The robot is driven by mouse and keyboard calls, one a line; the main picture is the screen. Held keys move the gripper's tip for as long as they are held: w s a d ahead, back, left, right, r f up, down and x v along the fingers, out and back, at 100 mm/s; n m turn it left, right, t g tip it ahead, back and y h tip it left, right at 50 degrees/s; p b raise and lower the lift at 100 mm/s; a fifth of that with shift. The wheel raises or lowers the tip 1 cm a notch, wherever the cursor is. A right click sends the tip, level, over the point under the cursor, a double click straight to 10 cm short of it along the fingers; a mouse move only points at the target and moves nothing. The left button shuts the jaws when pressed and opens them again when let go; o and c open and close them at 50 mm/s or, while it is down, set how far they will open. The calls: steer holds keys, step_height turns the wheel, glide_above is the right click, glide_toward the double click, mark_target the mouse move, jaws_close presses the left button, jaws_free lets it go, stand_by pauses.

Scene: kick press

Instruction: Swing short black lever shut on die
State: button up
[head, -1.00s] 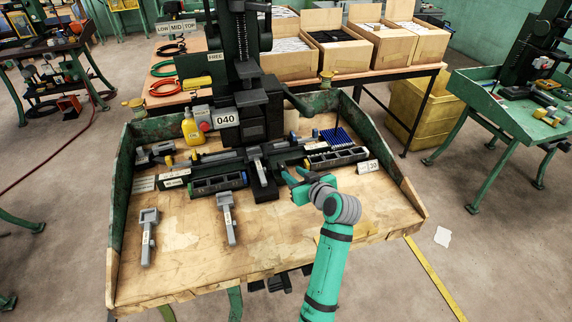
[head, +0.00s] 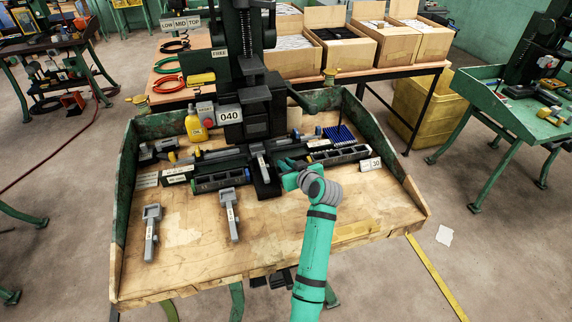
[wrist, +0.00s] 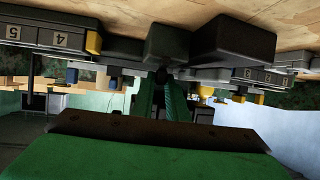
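The press (head: 256,95) stands at the back middle of the bench, with a "040" display on its front. Under it, a grey die piece (head: 258,163) sits in a black block (head: 266,187). Dark blocks also show close up in the upside-down wrist view (wrist: 182,42). My gripper (head: 283,163) is low at the right side of the die, its fingers pointing left. In the wrist view its green fingers (wrist: 160,100) lie close together, with a small dark part at their tips. I cannot make out the short black lever clearly, nor whether the fingers touch it.
Black numbered racks (head: 218,181) lie left and right of the die. Two grey clamp-like tools (head: 152,232) lie at the front left. A yellow bottle (head: 195,126) stands beside the press. A longer dark handle (head: 300,98) juts out on the right.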

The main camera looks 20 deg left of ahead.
jaws_close()
steer(key=shift+t, duration=0.3)
steer(key=m+h, duration=0.1)
steer(key=m+t+h, duration=0.1)
steer(key=a+m+t+h, duration=0.1)
steer(key=m+h, duration=0.1)
steer(key=shift+s, duration=0.3)
steer(key=m+h, duration=0.2)
steer(key=m+t+h, duration=0.1)
steer(key=m+h, duration=0.1)
steer(key=a+m+h, duration=0.1)
steer(key=m+h, duration=0.1)
steer(key=shift+h, duration=0.4)
steer(key=m+h, duration=0.2)
steer(key=m+g+h, duration=0.1)
steer(key=m+h, duration=0.1)
steer(key=m+g+h, duration=0.1)
steer(key=m+h, duration=0.1)
steer(key=shift+w+a+h, duration=0.2)
steer(key=shift+a+h, duration=0.1)
steer(key=shift+a, duration=0.05)
steer(key=shift+w+m+g+h, duration=0.15)
steer(key=shift+m+g+h, duration=1.15)
steer(key=shift+m+g, duration=0.25)
steer(key=shift+f+m+g+h, duration=0.2)
steer(key=shift+m+g+h, duration=0.1)
steer(key=shift+m+g, duration=0.2)
